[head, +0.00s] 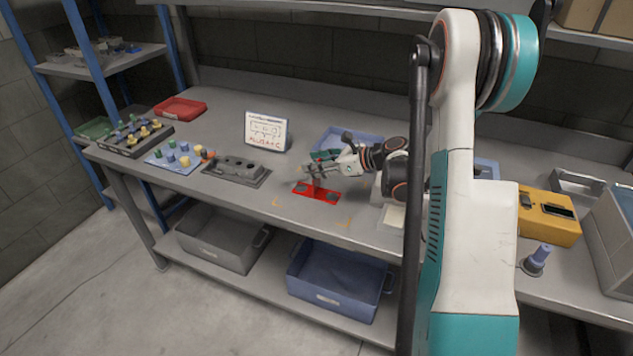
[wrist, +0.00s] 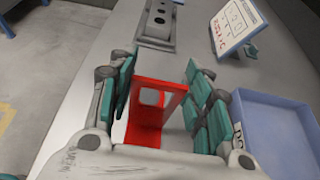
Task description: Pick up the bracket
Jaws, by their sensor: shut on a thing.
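The red bracket (head: 330,195) is on the grey workbench near its front edge, below my gripper (head: 314,171). It looks like a flat base with dark spots and an upright part. In the wrist view the bracket (wrist: 143,132) has its upright red plate between the teal finger pads of my gripper (wrist: 163,88). My gripper is shut on that upright part. The fingers hide some of the bracket. I cannot tell whether its base touches the bench.
A blue tray (wrist: 262,112) lies close on the right in the wrist view. A grey fixture block (head: 238,170) and a white sign (head: 266,131) stand to the left and behind. A yellow box (head: 548,219) is at the right. Orange corner marks surround the bracket area.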

